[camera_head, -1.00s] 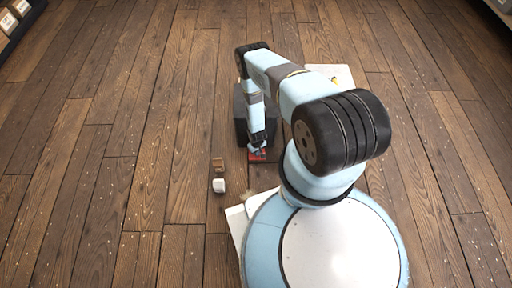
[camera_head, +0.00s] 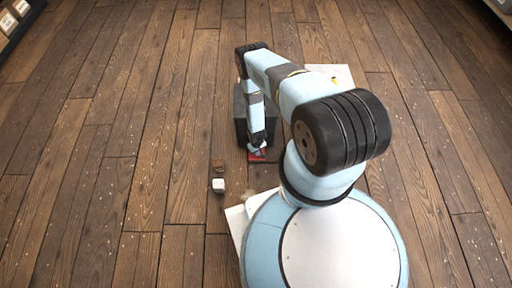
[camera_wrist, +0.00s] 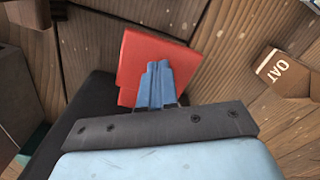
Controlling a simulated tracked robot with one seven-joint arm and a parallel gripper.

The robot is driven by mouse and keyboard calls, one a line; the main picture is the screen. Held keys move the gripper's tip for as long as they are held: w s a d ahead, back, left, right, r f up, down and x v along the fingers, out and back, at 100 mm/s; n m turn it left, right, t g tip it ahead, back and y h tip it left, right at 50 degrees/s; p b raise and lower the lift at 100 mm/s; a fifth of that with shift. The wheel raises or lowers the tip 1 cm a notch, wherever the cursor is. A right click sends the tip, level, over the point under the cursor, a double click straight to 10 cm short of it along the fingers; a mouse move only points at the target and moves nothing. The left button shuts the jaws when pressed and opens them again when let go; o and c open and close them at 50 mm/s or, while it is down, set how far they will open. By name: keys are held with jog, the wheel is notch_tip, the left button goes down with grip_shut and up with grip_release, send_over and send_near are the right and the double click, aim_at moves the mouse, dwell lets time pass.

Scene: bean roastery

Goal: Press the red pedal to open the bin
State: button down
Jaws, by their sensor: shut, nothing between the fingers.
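The red pedal (camera_head: 257,156) lies low at the near side of the dark bin, partly hidden by my gripper. In the wrist view the red pedal (camera_wrist: 143,58) is a flat red plate just beyond my fingers. My gripper (camera_wrist: 158,70) is shut and empty, its blue fingertips over the pedal; I cannot tell whether they touch it. In the head view my gripper (camera_head: 256,147) points down at the pedal. The dark bin (camera_head: 240,120) stands behind it, mostly covered by my arm. In the wrist view a black surface beside the pedal (camera_wrist: 82,105) appears to be the bin.
A brown block (camera_head: 218,163) and a white block (camera_head: 219,185) lie on the floor left of the pedal. A pale board (camera_head: 336,74) lies behind my arm. The wooden floor at left is clear.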

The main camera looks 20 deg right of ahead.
jog(key=shift+f, duration=0.2)
jog(key=shift+f, duration=2.2)
jog(key=shift+s, duration=0.1)
jog(key=shift+r, duration=4.55)
